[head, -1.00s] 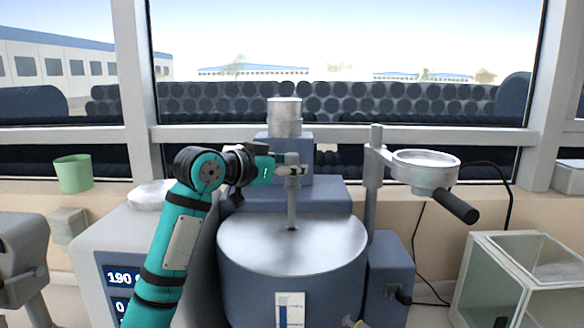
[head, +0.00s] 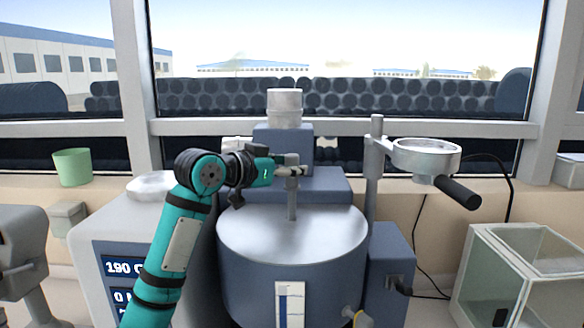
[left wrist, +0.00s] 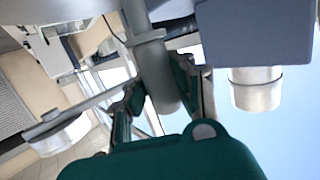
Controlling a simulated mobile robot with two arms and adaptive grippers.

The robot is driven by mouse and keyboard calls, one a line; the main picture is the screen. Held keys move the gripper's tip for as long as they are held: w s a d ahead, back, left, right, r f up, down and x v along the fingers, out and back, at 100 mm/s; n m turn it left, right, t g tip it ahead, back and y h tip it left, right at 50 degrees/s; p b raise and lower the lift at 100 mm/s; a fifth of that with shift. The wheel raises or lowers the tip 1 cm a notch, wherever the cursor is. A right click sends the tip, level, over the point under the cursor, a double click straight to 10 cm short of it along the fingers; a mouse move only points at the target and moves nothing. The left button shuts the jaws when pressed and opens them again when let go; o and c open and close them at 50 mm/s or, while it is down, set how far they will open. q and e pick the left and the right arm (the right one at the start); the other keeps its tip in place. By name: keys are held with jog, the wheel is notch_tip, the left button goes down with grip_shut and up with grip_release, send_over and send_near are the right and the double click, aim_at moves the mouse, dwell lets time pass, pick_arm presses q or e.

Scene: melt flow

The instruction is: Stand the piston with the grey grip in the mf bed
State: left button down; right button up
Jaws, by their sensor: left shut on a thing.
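The piston with the grey grip (head: 291,202) stands upright over the middle of the blue-grey mf bed's round metal top (head: 250,232). Its lower end meets the top at the centre, where the bore lies; how deep it sits is hidden. My left gripper (head: 291,172) reaches in from the left and is shut on the piston near its upper end. In the left wrist view the grey piston (left wrist: 160,72) runs between the two fingers (left wrist: 168,98). My right gripper is not in view.
A post with a ring-shaped metal holder (head: 425,150) and black handle stands right of the bed. A blue-grey block with a metal cylinder (head: 284,106) is behind it. A glass box (head: 520,275) stands right, a display console (head: 120,268) left, and a green cup (head: 72,167) far left.

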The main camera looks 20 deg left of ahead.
pick_arm(q)
jog(key=shift+f+b, duration=0.65)
jog(key=shift+f, duration=0.5)
jog(key=c, duration=1.1)
grip_release()
jog(key=shift+o, duration=0.2)
jog(key=v, duration=1.2)
jog(key=shift+f, duration=0.1)
jog(key=o, duration=1.1)
jog(key=shift+c, duration=0.2)
